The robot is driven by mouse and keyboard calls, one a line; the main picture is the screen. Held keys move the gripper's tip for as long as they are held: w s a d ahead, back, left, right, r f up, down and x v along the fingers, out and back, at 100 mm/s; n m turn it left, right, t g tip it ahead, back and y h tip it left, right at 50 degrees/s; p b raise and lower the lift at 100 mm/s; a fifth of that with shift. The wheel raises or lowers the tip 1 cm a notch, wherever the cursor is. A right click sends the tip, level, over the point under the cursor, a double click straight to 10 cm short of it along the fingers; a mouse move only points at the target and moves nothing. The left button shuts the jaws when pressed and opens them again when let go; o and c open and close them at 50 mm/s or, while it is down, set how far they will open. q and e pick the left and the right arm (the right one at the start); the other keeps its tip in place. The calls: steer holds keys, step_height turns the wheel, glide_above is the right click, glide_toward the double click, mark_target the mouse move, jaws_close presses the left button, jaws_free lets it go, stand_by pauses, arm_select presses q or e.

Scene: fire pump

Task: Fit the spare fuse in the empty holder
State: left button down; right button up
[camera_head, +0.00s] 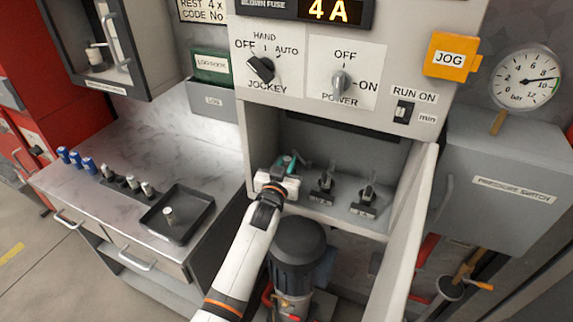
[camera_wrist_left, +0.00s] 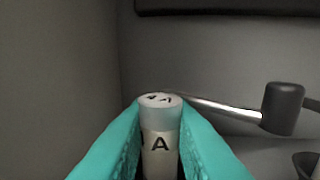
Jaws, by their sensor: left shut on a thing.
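My left gripper (camera_head: 292,163) reaches into the open compartment under the panel, at its left side. In the left wrist view its teal fingers (camera_wrist_left: 160,150) are shut on a pale cylindrical fuse (camera_wrist_left: 159,140), which stands upright between them. The fuse has a marked top face and a letter A on its side; its lower end is hidden. Two fuse holders with dark handles, a middle one (camera_head: 322,185) and a right one (camera_head: 367,199), stand right of the gripper. The gripper hides the floor spot at left. My right gripper is not in view.
A metal rod with a dark knob (camera_wrist_left: 282,108) is right of the fuse. The open door (camera_head: 412,235) bounds the compartment's right side. At left, a counter carries a dark tray (camera_head: 192,222) with one small cylinder, a row of pale fuses (camera_head: 133,182) and blue ones (camera_head: 75,159).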

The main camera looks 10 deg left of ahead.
arm_select(q)
steer(key=shift+s+d+f, duration=0.1)
steer(key=shift+f, duration=0.3)
steer(key=c, duration=1.3)
jaws_free()
steer(key=shift+o, duration=0.3)
steer(key=shift+f, duration=0.15)
